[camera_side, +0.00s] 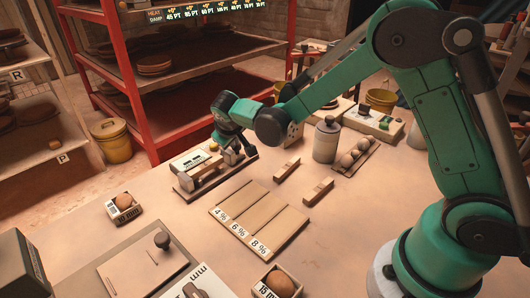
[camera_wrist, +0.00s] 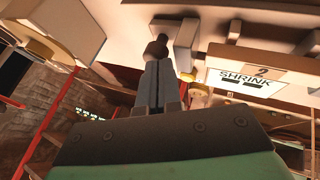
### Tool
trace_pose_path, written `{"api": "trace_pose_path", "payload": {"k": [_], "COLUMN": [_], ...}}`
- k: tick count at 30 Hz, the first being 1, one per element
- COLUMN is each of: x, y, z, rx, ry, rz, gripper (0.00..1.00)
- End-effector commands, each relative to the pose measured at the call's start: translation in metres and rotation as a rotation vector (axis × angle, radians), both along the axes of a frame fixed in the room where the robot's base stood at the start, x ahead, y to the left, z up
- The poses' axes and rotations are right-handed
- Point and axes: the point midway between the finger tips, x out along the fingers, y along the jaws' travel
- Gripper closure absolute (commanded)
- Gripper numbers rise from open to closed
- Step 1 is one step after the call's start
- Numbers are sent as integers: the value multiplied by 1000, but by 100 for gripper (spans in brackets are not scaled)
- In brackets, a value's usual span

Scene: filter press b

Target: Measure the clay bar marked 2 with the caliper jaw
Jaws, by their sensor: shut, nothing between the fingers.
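The caliper device (camera_side: 190,163) sits on a board left of centre in the side view. Two clay bars, a farther one (camera_side: 287,168) and a nearer one (camera_side: 318,192), lie apart on the table. Their marks are unreadable here.
A board with strips marked 4 %, 6 % and 8 % (camera_side: 258,222) lies in front of the device. A grey canister (camera_side: 326,141) and a tray of round lumps (camera_side: 355,155) stand to the right. A boxed ball (camera_side: 123,206) is at left. Bare table surrounds the bars.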

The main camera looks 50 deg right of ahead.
Motion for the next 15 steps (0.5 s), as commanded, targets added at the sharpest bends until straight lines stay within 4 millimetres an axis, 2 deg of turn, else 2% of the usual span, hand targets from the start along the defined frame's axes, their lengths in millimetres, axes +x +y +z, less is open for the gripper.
{"api": "trace_pose_path", "payload": {"k": [6,15], "x": [-6,-34], "y": [40,61], "z": [2,54], "rx": [0,-1], "ry": [-1,0], "rz": [8,2], "gripper": [100,100]}}
